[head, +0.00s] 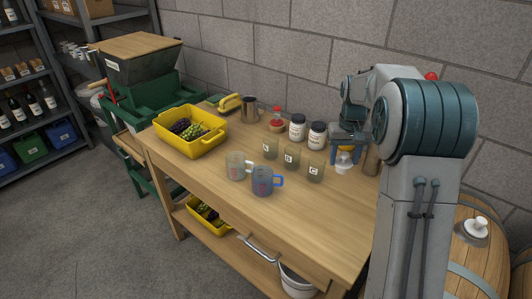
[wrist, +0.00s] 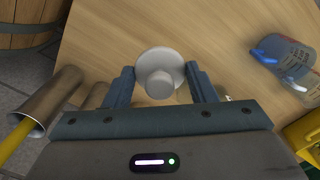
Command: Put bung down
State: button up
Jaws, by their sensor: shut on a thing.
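The bung is a pale grey-white disc with a round knob (wrist: 160,75), held between the two blue-grey fingers of my gripper (wrist: 161,86) in the wrist view. My gripper is shut on its sides. In the head view my gripper (head: 345,150) points down over the right part of the wooden workbench (head: 300,222), with the white bung (head: 342,168) at its fingertips, right of the jar marked C (head: 316,171). The bung is at or just above the bench top; I cannot tell if it touches.
A yellow crate (head: 191,145) holds grapes. A barrel with a white stopper (head: 474,228) stands right. The front bench top is clear.

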jog(key=s+d+f+b, duration=0.1)
jog(key=s+d, duration=0.2)
jog(key=s, duration=0.3)
jog(key=s+d+n+b, duration=0.1)
jog(key=s+d, duration=0.1)
jog(key=s, duration=0.3)
jog(key=s+d+f+b, duration=0.1)
jog(key=s+d, duration=0.2)
jog(key=s, duration=0.3)
jog(key=shift+w+a+f, duration=0.1)
jog(key=shift+a+f, duration=1.65)
jog(key=shift+a, duration=0.25)
jog(key=shift+a+f, duration=1.75)
jog(key=shift+a, duration=0.3)
jog(key=shift+w+a+f, duration=0.1)
jog(key=shift+a+f, duration=1.65)
jog(key=shift+a, duration=0.25)
jog(key=shift+f, duration=0.2)
jog(key=o, duration=1)
jog(key=shift+c, duration=0.2)
jog(key=shift+r, duration=0.1)
